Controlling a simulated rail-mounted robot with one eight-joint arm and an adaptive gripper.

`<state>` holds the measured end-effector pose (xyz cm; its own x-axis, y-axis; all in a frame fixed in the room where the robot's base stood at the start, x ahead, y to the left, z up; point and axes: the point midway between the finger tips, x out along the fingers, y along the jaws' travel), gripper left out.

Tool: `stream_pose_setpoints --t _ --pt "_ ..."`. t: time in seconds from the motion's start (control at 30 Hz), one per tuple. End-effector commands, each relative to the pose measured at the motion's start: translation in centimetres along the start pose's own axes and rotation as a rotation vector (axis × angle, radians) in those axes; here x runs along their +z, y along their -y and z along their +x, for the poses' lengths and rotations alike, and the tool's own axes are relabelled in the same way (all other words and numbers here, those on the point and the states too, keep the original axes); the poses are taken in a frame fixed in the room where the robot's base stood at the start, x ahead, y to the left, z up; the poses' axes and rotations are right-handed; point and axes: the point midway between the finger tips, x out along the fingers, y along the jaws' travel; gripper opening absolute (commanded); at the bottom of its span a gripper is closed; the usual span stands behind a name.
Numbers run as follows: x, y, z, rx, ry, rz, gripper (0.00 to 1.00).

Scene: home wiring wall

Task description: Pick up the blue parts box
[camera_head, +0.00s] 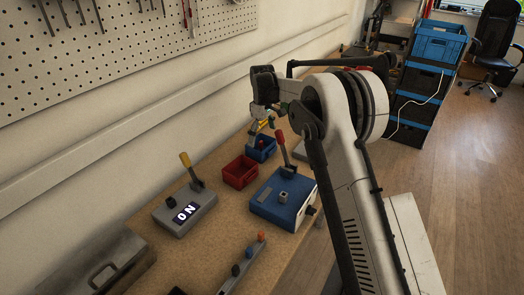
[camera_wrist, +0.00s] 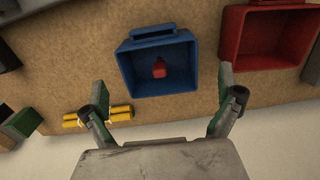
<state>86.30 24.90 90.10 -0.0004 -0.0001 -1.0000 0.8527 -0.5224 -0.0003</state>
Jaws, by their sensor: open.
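The blue parts box (camera_wrist: 127,74) stands on the workbench with its open top facing my wrist camera. A small red object (camera_wrist: 159,68) lies inside it. In the head view the blue box (camera_head: 267,143) is partly hidden behind my gripper (camera_head: 260,135), which points down at it. In the wrist view my gripper (camera_wrist: 166,110) is open and empty, with its two fingers apart at the near side of the box. I cannot tell whether a finger touches the box.
A red box (camera_head: 240,171), also in the wrist view (camera_wrist: 268,60), stands close beside the blue one. Yellow cylinders (camera_wrist: 98,117) lie near one finger. A blue lever unit (camera_head: 283,200) and a grey "ON" lever unit (camera_head: 184,210) stand nearby. A pegboard wall (camera_head: 115,45) borders the bench.

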Motion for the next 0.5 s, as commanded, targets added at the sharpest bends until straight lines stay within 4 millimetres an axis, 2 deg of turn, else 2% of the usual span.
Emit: stream_pose_setpoints --t 0.27,0.5 --pt "-0.1 -0.1 1.5 0.000 0.000 0.000 1.00" --pt "-0.2 -0.2 4.8 0.000 0.000 0.000 1.00"
